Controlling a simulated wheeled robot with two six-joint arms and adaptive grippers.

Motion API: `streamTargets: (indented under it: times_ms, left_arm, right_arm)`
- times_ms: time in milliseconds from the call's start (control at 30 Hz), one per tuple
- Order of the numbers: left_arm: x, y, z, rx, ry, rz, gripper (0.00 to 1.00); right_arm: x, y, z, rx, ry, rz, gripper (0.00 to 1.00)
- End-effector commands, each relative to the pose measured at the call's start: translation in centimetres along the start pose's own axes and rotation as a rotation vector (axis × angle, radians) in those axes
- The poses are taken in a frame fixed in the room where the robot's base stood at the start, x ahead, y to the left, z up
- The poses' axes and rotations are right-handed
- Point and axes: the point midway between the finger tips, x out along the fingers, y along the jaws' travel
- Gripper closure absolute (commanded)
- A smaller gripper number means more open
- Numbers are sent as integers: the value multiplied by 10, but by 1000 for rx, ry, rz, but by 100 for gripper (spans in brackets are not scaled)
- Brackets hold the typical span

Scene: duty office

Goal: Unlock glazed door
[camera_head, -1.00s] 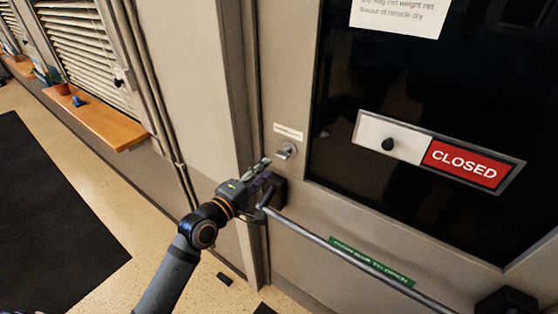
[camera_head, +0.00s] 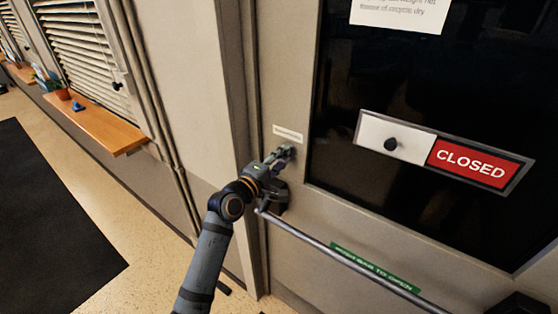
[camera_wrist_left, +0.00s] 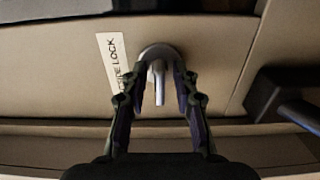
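The glazed door (camera_head: 300,235) stands upright with a dark glass pane (camera_head: 385,80). Its small metal thumb-turn lock shows in the left wrist view (camera_wrist_left: 157,75), beside a white label (camera_wrist_left: 118,68) reading in part "LOCK". My left gripper (camera_head: 286,154) is at the lock, above the push bar's end; in the wrist view its two fingers (camera_wrist_left: 157,90) are apart, one on each side of the turn piece. A gap shows beside the turn, so I see no firm grip. In the head view the gripper hides most of the lock. My right gripper is not in view.
A metal push bar (camera_head: 340,255) with a green label crosses the door below the lock. A sliding sign (camera_head: 445,153) reads "CLOSED". A wooden sill (camera_head: 97,122) with small items is at left. Floor at lower left is clear around a dark mat (camera_head: 50,220).

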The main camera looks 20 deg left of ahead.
Motion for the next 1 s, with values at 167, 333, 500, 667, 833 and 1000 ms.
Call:
streamTargets:
  times_ms: [167, 333, 500, 667, 833, 1000]
  left_arm:
    - [0, 0, 0, 0, 0, 0, 99]
    - [0, 2, 0, -16, 0, -1, 100]
    - [0, 4, 0, -129, 1, -3, 100]
    - [0, 4, 0, -252, 0, -3, 100]
    - [0, 4, 0, -392, 0, -3, 100]
    - [0, 2, 0, -519, 0, -2, 100]
  right_arm:
    - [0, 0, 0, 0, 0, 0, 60]
    - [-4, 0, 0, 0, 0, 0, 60]
    - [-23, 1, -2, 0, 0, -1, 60]
    - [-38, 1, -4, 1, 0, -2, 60]
    - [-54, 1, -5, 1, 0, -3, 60]
    - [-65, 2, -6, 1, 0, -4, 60]
